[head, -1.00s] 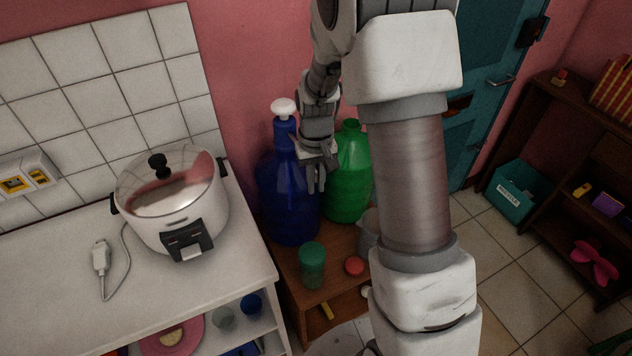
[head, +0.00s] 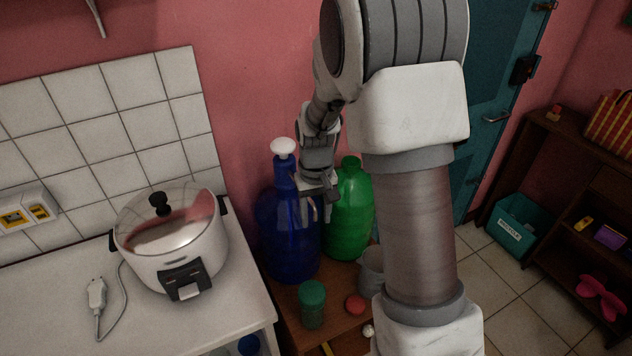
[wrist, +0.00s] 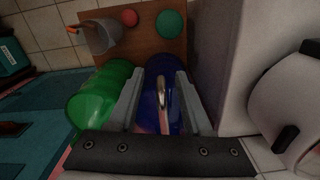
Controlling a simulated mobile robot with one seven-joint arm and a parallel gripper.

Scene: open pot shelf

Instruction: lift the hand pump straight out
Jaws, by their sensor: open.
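The hand pump (head: 283,148) has a white top and stands upright in the neck of a large blue bottle (head: 285,245). In the head view my gripper (head: 320,209) is just right of the pump and the bottle's neck, with its fingers pointing down. In the wrist view my gripper (wrist: 160,102) is open. A thin pale curved piece, apparently the pump's spout (wrist: 163,97), shows between the fingers in front of the blue bottle (wrist: 152,75). I cannot tell whether a finger touches it. The pump's lower part is hidden.
A green bottle (head: 350,215) stands close on the right of the blue one. A cooker (head: 170,240) is on the white counter (head: 50,312) at left.

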